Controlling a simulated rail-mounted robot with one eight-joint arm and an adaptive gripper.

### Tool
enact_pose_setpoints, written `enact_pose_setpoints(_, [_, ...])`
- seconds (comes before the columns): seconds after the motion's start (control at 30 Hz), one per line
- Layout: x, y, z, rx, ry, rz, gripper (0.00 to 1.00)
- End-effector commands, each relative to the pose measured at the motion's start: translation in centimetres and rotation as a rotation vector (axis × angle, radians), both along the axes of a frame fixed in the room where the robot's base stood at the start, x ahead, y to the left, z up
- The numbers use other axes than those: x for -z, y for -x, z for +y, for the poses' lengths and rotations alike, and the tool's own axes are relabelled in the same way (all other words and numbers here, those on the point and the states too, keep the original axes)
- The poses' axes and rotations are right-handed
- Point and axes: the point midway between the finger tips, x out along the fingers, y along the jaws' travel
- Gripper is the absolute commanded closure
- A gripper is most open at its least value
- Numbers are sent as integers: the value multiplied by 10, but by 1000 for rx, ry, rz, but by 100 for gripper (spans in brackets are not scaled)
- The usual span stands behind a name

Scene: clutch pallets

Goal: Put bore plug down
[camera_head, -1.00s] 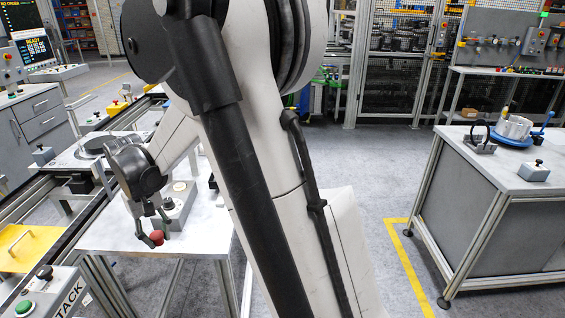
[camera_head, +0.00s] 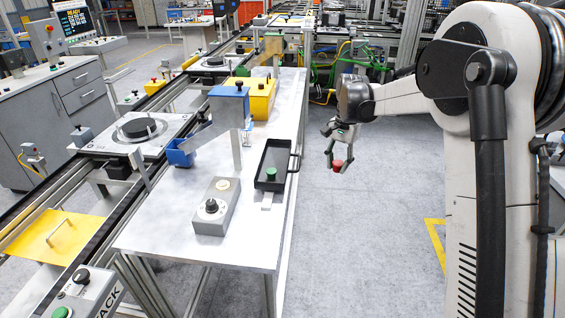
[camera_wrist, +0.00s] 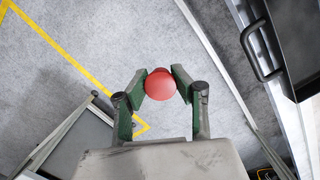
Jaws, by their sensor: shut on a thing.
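My gripper (camera_head: 337,160) is shut on a round red plug (camera_head: 337,165), probably the bore plug, held between its two fingertips. It hangs in the air to the right of the table (camera_head: 225,255), with open floor beneath it. In the wrist view the red plug (camera_wrist: 160,85) sits between the green-sided fingers, clear of any surface; its underside is hidden. A black tray (camera_head: 259,181) with a handle stands near the table's right edge, holding a green-topped piece (camera_head: 271,173). The tray (camera_wrist: 291,45) also shows at the upper right of the wrist view.
A grey control box with a black knob (camera_head: 213,206) stands near the table's front. A blue bin (camera_head: 180,152), a blue-topped fixture (camera_head: 229,98) and a yellow box (camera_head: 258,97) stand farther back. A conveyor with a pallet (camera_head: 133,138) runs along the left.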

Motion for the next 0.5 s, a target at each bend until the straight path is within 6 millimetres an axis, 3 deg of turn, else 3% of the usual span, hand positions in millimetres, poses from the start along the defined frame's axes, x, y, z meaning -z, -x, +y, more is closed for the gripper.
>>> enact_pose_setpoints(0.03, [-6, -19, 13, 71, -1, -1, 94])
enact_pose_setpoints(0.2, [-17, -71, 52, 361, -1, -1, 94])
enact_pose_setpoints(0.5, [-34, -141, 127, 867, 0, -1, 94])
